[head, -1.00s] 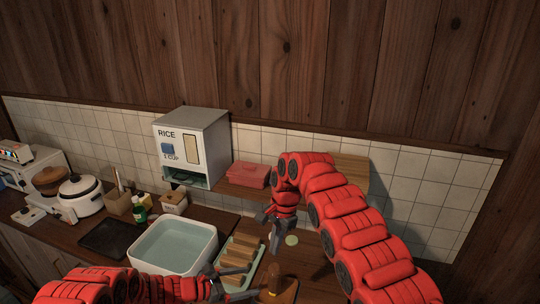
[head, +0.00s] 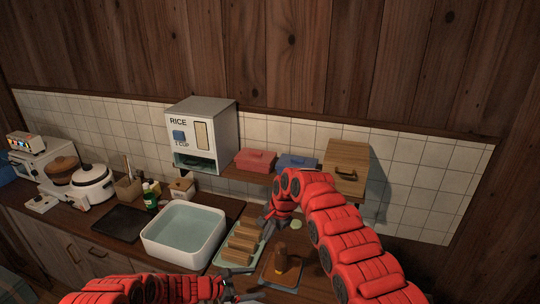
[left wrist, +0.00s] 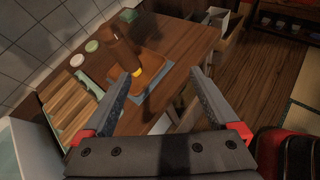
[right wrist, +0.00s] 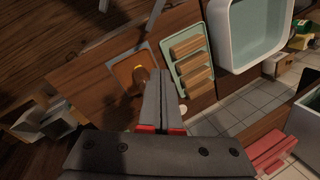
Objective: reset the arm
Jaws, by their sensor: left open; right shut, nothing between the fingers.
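My left gripper (head: 240,284) is low at the front of the counter in the head view. Its two fingers stand wide apart with nothing between them in the left wrist view (left wrist: 160,82). My right gripper (head: 268,226) hangs down over the counter near the green tray and is partly hidden by its own arm. In the right wrist view its fingers (right wrist: 160,75) are closed together and empty, with the green tray and the brown board below them.
A white basin of water (head: 186,232), a green tray with wooden blocks (head: 222,262) and a brown board (head: 283,273) holding a brown object fill the counter. Above are a rice dispenser (head: 200,135), red box (head: 255,160), blue box (head: 296,163) and wooden drawer box (head: 345,172).

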